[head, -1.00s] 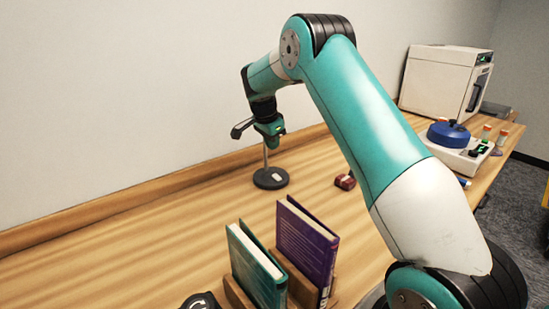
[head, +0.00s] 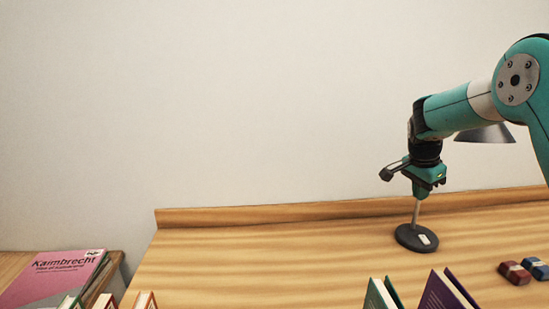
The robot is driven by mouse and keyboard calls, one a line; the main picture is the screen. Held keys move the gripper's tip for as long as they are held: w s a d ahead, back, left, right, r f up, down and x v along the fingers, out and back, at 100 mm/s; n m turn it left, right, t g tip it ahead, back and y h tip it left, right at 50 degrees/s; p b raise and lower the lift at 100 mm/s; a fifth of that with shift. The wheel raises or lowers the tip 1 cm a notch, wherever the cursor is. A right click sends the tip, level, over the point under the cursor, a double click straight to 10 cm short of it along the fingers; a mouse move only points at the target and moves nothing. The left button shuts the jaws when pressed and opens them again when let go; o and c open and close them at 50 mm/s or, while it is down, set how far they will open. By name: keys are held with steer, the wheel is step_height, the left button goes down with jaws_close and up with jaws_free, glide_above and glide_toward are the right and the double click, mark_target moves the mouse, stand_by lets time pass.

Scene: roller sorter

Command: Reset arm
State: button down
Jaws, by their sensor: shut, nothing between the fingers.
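My gripper (head: 424,190) hangs from the teal and white arm at the right of the head view, pointing down. It is shut and holds nothing. Seen from here, it overlaps the stem of a desk lamp with a round dark base (head: 416,239) and a grey shade (head: 486,133). I cannot tell whether the gripper touches the lamp or hangs in front of it.
The wooden table (head: 250,260) has a raised back edge against a plain wall. Green (head: 379,295) and purple (head: 443,292) books stand at the front. A red block (head: 514,272) and a blue block (head: 537,267) lie right. A pink book (head: 55,280) lies left. The middle is bare.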

steer(key=s+a+r+n+y, duration=0.1)
steer(key=s+a+r+n, duration=0.1)
steer(key=s+a+n, duration=0.3)
steer(key=s+a+r+n+y, duration=0.1)
steer(key=s+a+r+n, duration=0.15)
steer(key=a, duration=0.35)
steer(key=s+a+n+y, duration=0.1)
steer(key=s+a+n, duration=0.4)
steer(key=s, duration=0.5)
steer(key=s+a+r+n+g+y, duration=0.1)
steer(key=s+a+n, duration=0.4)
steer(key=s, duration=0.5)
steer(key=s+a+n+y, duration=0.2)
steer(key=s+a+n, duration=0.3)
steer(key=s, duration=0.5)
steer(key=shift+a+r+y, duration=0.35)
steer(key=shift+a+y, duration=0.05)
steer(key=shift+a, duration=0.1)
